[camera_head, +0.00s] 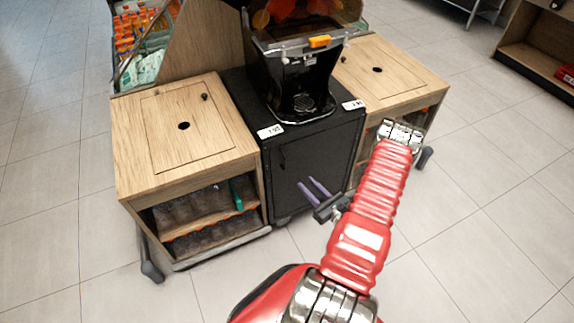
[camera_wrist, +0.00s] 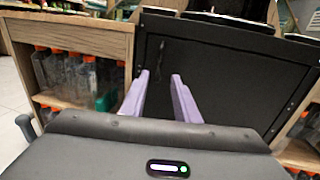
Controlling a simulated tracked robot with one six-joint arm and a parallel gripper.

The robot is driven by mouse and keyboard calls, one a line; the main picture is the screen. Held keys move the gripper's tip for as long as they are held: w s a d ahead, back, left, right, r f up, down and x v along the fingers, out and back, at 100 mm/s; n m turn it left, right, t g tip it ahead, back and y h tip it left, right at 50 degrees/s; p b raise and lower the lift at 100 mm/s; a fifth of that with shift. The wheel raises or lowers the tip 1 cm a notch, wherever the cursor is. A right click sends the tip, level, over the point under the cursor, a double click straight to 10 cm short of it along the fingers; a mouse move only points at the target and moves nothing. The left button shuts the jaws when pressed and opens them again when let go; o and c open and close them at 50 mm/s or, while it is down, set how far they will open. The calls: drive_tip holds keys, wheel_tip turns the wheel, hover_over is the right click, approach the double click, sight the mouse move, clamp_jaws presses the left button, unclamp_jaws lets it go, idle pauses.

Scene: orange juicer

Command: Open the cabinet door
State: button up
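The cabinet door (camera_head: 298,163) is the black front panel under the orange juicer, and it looks shut. It also fills the middle of the wrist view (camera_wrist: 225,75). A small dark handle (camera_wrist: 161,58) stands upright near the door's left side in the wrist view; in the head view it shows faintly as a dark handle (camera_head: 282,160). My gripper (camera_head: 308,187) has two purple fingers, spread apart with nothing between them. In the wrist view my gripper (camera_wrist: 160,75) points at the door, with the handle just above and between the fingertips. I cannot tell the exact gap to the door.
The black juicer (camera_head: 300,80) stands on the cabinet. A wooden cabinet (camera_head: 180,140) with bottles on its shelves stands to the left, another wooden cabinet (camera_head: 400,75) to the right. The tiled floor (camera_head: 470,240) is clear at the front right.

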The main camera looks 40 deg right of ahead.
sight(285, 162)
drive_tip(key=w, duration=0.9)
drive_tip(key=w+d, duration=0.1)
drive_tip(key=w, duration=0.3)
drive_tip(key=shift+w, duration=0.25)
drive_tip(key=shift+d, duration=0.1)
clamp_jaws()
